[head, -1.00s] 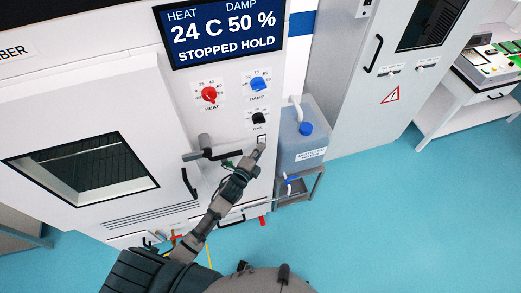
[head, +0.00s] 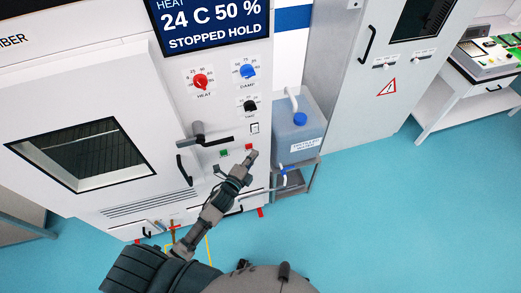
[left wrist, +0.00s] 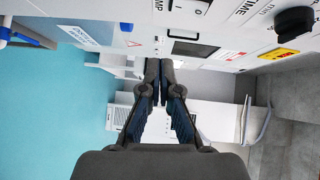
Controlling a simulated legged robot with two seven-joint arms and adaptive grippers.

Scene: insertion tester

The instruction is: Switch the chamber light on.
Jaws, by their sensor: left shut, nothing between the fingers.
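A small white rocker switch in a dark frame (head: 255,128) sits on the chamber front, below the black knob. In the left wrist view a rocker marked I and O (left wrist: 188,11), beside a label ending in "MP", is cut by the top edge. My left gripper (head: 251,157) is shut and empty, just below the rocker and apart from it in the head view. Its closed fingertips (left wrist: 159,78) show in the left wrist view. The chamber window (head: 82,153) shows a rack inside. Which way the rocker is tipped is too small to tell. My right gripper is out of view.
A red button (head: 249,147) and a green button (head: 224,153) lie close to the gripper. A blue-capped water tank (head: 298,130) stands at the right. Open floor lies right of my arm.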

